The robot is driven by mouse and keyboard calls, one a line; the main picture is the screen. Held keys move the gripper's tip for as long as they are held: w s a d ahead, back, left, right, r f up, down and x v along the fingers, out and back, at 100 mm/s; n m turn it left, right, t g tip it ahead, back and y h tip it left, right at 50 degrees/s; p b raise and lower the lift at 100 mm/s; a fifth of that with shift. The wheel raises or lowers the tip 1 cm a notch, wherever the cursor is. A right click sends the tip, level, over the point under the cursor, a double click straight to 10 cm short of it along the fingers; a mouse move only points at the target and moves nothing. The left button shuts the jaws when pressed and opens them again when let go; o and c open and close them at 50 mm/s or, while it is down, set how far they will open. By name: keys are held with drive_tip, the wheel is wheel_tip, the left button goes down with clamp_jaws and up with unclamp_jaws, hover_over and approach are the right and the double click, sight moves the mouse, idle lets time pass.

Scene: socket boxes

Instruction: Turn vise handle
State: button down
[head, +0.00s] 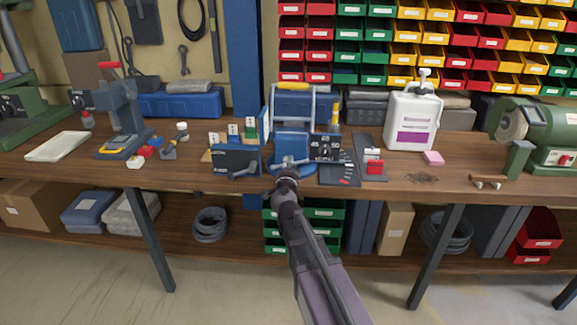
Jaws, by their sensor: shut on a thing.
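A blue vise (291,146) stands on the wooden workbench (190,180) near the middle of the head view. My arm reaches up from the bottom of the picture to the vise's front. My gripper (286,171) is at the front of the vise, shut on the vise handle (284,161). Most of the handle and the fingertips are hidden or too small to see clearly, and the handle's exact angle cannot be told.
A dark blue box (236,160) stands close left of the vise, and a dark panel with a dial (327,148) close right. A white jug (411,122) and a green grinder (550,140) stand farther right. A press (122,115) is at left. Shelves lie below the bench.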

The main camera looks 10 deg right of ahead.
drive_tip(key=shift+s+d, duration=0.1)
drive_tip(key=shift+s, duration=0.1)
drive_tip(key=shift+c, duration=2)
unclamp_jaws()
drive_tip(key=v, duration=0.7)
drive_tip(key=shift+s, duration=0.2)
